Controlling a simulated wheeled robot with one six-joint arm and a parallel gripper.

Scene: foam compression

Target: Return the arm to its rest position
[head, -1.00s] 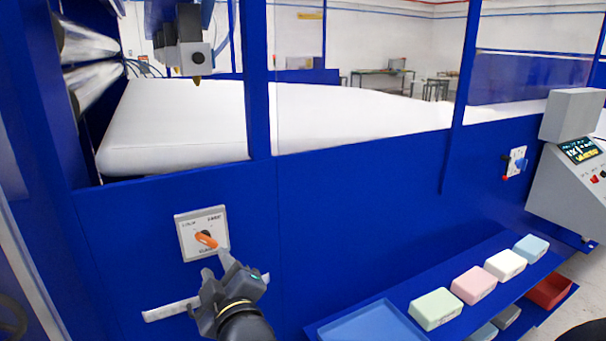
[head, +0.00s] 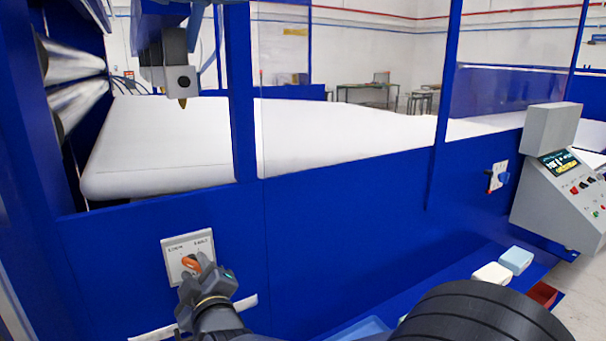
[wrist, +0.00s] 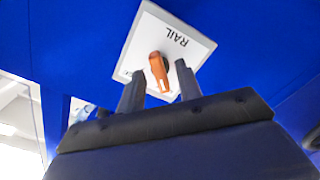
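My gripper (head: 200,280) is in front of the blue machine wall, close to a white switch plate (head: 176,246) at the lower left of the head view. The plate carries an orange knob (head: 191,262). In the wrist view my gripper (wrist: 158,70) has its two dark fingers apart, with nothing held. The orange knob (wrist: 159,72) shows in the gap between the fingertips, on the plate (wrist: 196,44) marked "RAIL". I cannot tell whether a finger touches the knob. My arm's dark, rounded link fills the lower right of the head view.
A white foam slab (head: 200,150) lies behind the blue frame (head: 340,210). A grey control console (head: 565,195) stands at the right. A pale foam block (head: 491,274) and a light-blue block (head: 516,260) sit on the lower shelf, partly hidden by my arm.

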